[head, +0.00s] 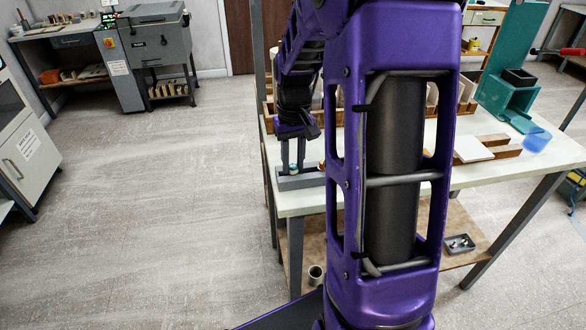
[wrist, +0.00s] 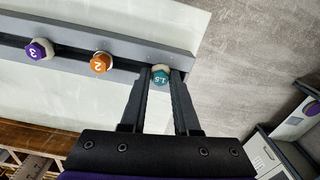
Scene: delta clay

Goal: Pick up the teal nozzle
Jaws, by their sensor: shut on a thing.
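The teal nozzle (wrist: 160,78) is marked 1.5 and sits between the two fingertips of my gripper (wrist: 161,72) in the wrist view. The fingers are shut on it. It is at the right end of a grey rack (wrist: 110,72), and I cannot tell whether it is lifted from it. An orange nozzle (wrist: 100,62) marked 2 and a purple nozzle (wrist: 39,50) marked 3 stand to its left in the rack. In the head view my gripper (head: 293,168) points down at the rack (head: 290,183) near the table's left edge.
My arm hides the table's middle. A lower shelf (head: 455,225) holds a small grey tray (head: 459,244). The floor at left is clear.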

